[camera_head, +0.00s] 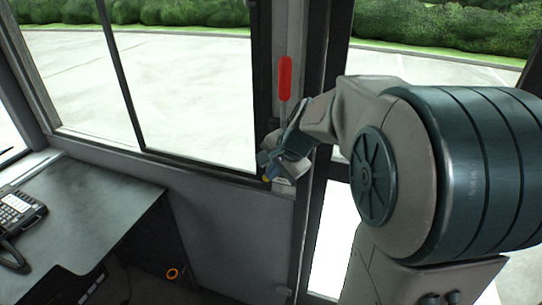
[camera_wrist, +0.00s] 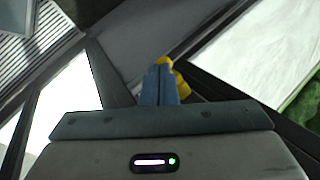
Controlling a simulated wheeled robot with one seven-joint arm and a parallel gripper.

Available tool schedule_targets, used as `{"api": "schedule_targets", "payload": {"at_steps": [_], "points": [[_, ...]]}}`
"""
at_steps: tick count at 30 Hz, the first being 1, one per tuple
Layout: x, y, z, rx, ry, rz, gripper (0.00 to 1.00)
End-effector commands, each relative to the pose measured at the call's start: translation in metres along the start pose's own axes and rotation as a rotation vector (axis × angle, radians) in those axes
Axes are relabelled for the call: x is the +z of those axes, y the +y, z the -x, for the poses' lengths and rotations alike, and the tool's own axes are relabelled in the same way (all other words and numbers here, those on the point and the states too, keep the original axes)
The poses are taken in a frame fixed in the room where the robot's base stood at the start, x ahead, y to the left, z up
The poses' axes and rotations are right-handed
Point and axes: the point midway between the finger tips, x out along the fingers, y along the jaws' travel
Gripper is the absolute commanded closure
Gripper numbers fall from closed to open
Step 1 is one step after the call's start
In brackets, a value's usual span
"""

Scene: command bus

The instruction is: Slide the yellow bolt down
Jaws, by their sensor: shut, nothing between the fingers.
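The yellow bolt (camera_wrist: 180,72) shows in the wrist view just beyond and to the right of my fingertips, partly hidden by them. In the head view only a small bit of yellow (camera_head: 267,178) shows at the door post, below my gripper. My gripper (camera_wrist: 162,70) has its blue fingers together, with nothing between them, and their tips are right at the bolt. I cannot tell whether they touch it. In the head view my gripper (camera_head: 270,158) is at the post beside the window's lower corner, and my arm reaches in from the right.
A red handle or marker (camera_head: 285,78) is on the post above my gripper. A desk (camera_head: 110,205) with a telephone (camera_head: 18,212) stands at the left. A small orange ring (camera_head: 172,274) is low under the window. Window frames and the post stand close around my gripper.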

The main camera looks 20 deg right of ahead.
Motion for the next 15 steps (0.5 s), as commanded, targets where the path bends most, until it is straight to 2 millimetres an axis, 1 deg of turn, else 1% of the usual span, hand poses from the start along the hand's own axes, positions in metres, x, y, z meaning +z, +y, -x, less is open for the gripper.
{"api": "schedule_targets", "payload": {"at_steps": [1,5,8,12,15], "points": [[-0.002,-0.004,0.013,-0.004,0.004,-0.001,1.00],[-0.004,-0.009,0.041,-0.011,0.009,0.000,1.00],[-0.004,-0.006,0.061,-0.015,0.012,0.001,1.00],[-0.003,-0.007,0.092,-0.015,0.010,0.005,1.00],[-0.001,-0.008,0.109,-0.015,0.008,0.005,1.00]]}}
